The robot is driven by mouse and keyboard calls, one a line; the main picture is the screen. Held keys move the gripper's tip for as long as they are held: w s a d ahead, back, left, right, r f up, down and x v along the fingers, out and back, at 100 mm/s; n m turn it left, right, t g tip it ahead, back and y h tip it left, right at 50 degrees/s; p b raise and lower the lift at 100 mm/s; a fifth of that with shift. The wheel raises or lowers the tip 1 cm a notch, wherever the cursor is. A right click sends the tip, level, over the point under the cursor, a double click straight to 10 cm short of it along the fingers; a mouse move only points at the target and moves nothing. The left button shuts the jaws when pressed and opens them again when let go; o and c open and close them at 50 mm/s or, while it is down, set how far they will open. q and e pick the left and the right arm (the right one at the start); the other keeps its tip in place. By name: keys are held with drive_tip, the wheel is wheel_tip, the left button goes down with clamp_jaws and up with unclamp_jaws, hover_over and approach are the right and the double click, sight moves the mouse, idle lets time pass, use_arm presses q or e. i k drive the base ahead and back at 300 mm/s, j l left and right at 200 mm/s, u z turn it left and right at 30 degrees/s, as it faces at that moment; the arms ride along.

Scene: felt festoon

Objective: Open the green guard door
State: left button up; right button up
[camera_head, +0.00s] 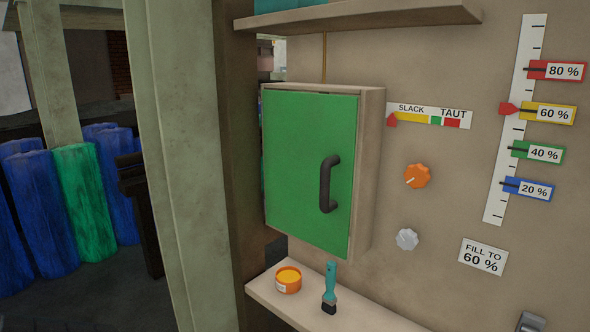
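The green guard door (295,160) is the front of a beige wall cabinet (369,165). It appears shut, flush with the cabinet frame. A dark curved handle (326,184) stands upright near the door's right edge. Neither my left gripper nor my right gripper shows in the head view, and nothing is touching the handle. The inside of the cabinet is hidden behind the door.
Below the cabinet, a shelf (360,312) holds an orange tin (288,281) and a teal-handled brush (330,288). An upper shelf (360,15) juts out above. A pale green post (185,160) stands at left. Orange (417,176) and grey (407,239) knobs are right of the cabinet.

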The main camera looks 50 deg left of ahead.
sight(310, 138)
drive_tip(key=u, duration=1.55)
